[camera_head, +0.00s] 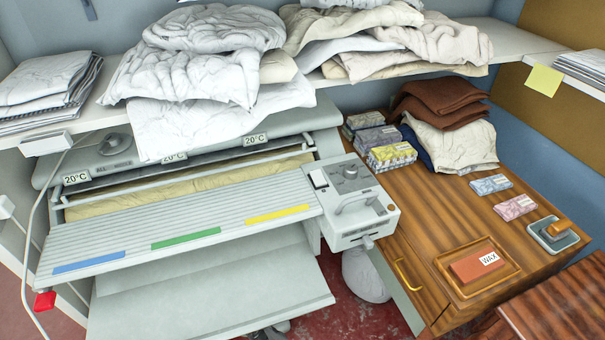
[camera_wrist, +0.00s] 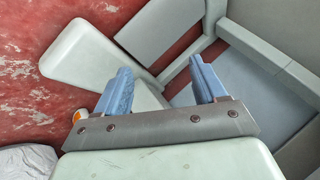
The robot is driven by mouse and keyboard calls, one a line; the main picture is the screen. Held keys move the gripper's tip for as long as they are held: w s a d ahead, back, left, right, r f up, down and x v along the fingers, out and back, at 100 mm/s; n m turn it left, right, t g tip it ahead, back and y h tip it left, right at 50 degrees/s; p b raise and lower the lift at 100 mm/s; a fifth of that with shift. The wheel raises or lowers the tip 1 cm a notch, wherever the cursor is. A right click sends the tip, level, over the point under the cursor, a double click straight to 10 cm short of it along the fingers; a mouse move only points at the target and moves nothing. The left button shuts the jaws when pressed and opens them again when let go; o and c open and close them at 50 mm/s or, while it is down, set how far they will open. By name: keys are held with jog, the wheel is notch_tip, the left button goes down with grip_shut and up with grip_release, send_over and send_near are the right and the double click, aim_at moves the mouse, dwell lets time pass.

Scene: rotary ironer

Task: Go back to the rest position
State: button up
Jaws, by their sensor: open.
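My gripper (camera_wrist: 160,88) shows in the wrist view. Its two blue fingers stand apart with nothing between them. Beyond them are pale grey-green panels and a red, worn floor. My gripper is not seen in the head view. The rotary ironer (camera_head: 190,222) fills the left and middle of the head view, with a slatted feed board bearing blue, green and yellow strips. A beige padded roller (camera_head: 185,185) lies behind the board, under several 20°C labels. The control box (camera_head: 352,200) with a dial and handle is at its right end.
A wooden cabinet (camera_head: 420,225) stands at the right, bearing a WAX block (camera_head: 478,262), patterned boxes (camera_head: 391,157) and folded cloths (camera_head: 455,142). A shelf (camera_head: 508,48) above holds piled linen (camera_head: 205,65). In the wrist view, a white bundle (camera_wrist: 27,162) lies at the lower left.

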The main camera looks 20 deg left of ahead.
jog(key=w+d+r+m+g+h, duration=0.1)
jog(key=w+d+r+h, duration=0.15)
jog(key=d, duration=1.25)
jog(key=w+d+r+g+h, duration=0.15)
jog(key=w+d, duration=0.25)
jog(key=d, duration=1.1)
jog(key=s+d+r+m+g+h, duration=0.1)
jog(key=s+d+r+g, duration=0.1)
jog(key=d, duration=0.8)
jog(key=s+d+r+m+g+h, duration=0.1)
jog(key=s+d+r+g, duration=0.1)
jog(key=s+d+r, duration=0.2)
jog(key=s+d+r+m+g+h, duration=0.1)
jog(key=s+d+r, duration=0.3)
jog(key=d, duration=1.1)
jog(key=s+g, duration=0.1)
jog(key=s, duration=0.2)
jog(key=shift+s+d+m+h, duration=0.15)
jog(key=shift+d+m+h, duration=0.15)
jog(key=shift+h, duration=0.1)
